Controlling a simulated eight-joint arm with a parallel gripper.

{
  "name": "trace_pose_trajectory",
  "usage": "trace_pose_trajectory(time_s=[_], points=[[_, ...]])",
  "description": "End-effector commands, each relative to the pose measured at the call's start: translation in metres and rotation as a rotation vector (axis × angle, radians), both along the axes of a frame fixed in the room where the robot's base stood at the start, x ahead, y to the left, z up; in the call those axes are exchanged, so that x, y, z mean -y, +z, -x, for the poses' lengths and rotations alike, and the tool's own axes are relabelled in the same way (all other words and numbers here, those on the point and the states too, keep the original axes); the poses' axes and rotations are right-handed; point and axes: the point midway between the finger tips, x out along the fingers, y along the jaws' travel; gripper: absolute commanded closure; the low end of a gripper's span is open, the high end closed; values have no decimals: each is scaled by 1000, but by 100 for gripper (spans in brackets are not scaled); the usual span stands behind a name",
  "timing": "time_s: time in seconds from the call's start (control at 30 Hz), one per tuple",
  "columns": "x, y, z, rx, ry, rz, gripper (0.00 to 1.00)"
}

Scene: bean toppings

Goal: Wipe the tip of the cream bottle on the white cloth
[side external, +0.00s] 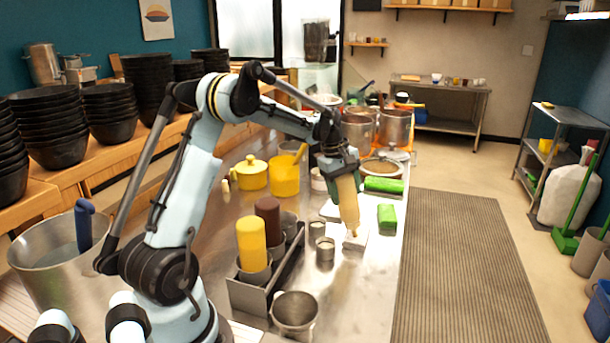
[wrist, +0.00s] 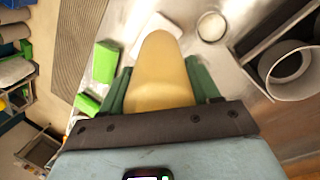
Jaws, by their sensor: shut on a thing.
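A cream-coloured bottle (side external: 348,205) is held tip down in my gripper (side external: 340,168), over the steel counter. My gripper is shut around its upper part; in the wrist view the bottle (wrist: 160,75) sits between the green fingers (wrist: 160,88). The white cloth (side external: 358,238) lies flat on the counter under the bottle's tip. In the wrist view the cloth (wrist: 157,26) shows partly behind the bottle. The tip is at or just above the cloth; I cannot tell whether they touch.
Green blocks (side external: 387,216) lie right of the cloth near the counter edge. Small metal cups (side external: 325,249) stand to the left. A metal holder (side external: 262,290) carries a yellow bottle (side external: 251,241) and a brown bottle (side external: 268,219). A steel pot (side external: 295,313) stands in front.

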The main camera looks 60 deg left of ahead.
Motion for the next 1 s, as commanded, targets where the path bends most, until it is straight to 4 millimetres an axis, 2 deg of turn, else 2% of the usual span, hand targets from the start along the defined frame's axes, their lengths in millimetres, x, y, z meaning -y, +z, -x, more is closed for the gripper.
trace_pose_trajectory(time_s=[0.57, 1.0], points=[[-1, -1, -1, 0, 0, 0, 48], [-15, -1, -15, 0, 1, -1, 47]])
